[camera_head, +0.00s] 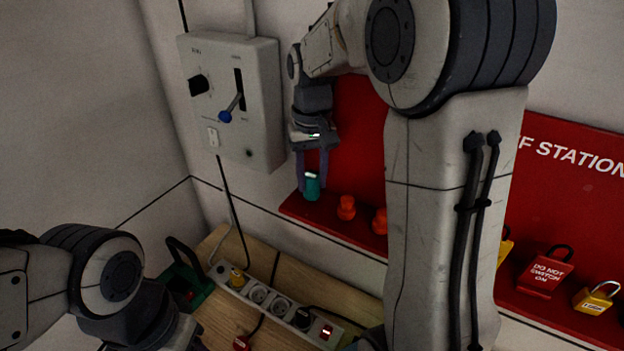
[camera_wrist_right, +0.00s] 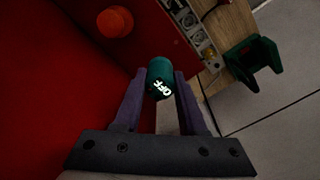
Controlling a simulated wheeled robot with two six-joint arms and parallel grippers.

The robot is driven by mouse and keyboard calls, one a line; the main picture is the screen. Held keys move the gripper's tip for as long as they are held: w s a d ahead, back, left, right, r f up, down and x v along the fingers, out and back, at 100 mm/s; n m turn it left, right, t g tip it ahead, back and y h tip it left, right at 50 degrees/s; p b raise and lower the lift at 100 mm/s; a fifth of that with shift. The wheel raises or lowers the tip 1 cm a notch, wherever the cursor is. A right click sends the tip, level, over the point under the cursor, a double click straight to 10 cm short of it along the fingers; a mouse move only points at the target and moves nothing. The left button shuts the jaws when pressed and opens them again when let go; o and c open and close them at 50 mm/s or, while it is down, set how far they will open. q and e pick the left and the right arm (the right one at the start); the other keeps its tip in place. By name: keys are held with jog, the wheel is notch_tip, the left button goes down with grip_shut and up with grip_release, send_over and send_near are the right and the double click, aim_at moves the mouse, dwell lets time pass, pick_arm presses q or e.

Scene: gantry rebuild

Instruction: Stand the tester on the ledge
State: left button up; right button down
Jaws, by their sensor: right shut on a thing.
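The tester is a small teal cylinder (camera_head: 312,187) at the left end of the red ledge (camera_head: 335,224). My right gripper (camera_head: 312,178) reaches down from above and is shut on it. The tester looks roughly upright in the head view; I cannot tell whether its bottom touches the ledge. In the right wrist view the tester (camera_wrist_right: 160,77) sits between the tips of the two purple fingers (camera_wrist_right: 160,92), with white "OFF" lettering facing the camera.
Orange knobs (camera_head: 346,208) stand on the ledge right of the tester. A grey switch box (camera_head: 232,100) with a blue-tipped lever hangs left. A power strip (camera_head: 270,297) and a green holder (camera_head: 188,279) are below.

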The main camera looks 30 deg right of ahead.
jog(key=shift+f, duration=0.65)
jog(key=shift+f, duration=0.25)
jog(key=shift+c, duration=2.4)
grip_release()
jog(key=shift+r, duration=0.1)
jog(key=shift+r, duration=0.1)
